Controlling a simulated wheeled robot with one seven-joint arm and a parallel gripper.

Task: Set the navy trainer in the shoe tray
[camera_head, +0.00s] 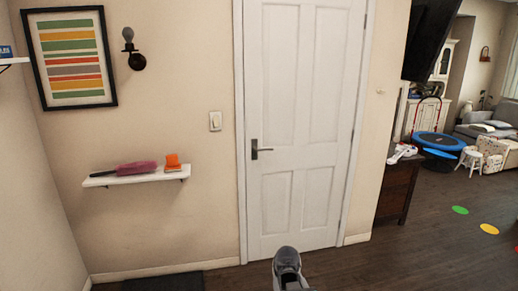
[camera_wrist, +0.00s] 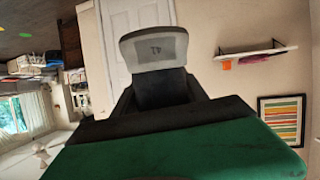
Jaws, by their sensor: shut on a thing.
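My gripper (camera_wrist: 162,90) shows in the wrist view as a dark shape narrowing away from the camera. In the head view a grey, rounded thing with a dark middle (camera_head: 287,264) rises at the bottom edge before the door, seemingly the same trainer, cut off below. No navy colour is clear. A dark flat thing (camera_head: 163,284) lies on the floor at the lower left; whether it is the shoe tray I cannot tell.
A white door (camera_head: 300,130) stands straight ahead. A wall shelf (camera_head: 137,178) on the left bears a pink-purple thing and an orange one. A dark cabinet (camera_head: 394,190) with white shoes (camera_head: 402,153) stands right of the door. Open floor (camera_head: 430,250) lies at the right.

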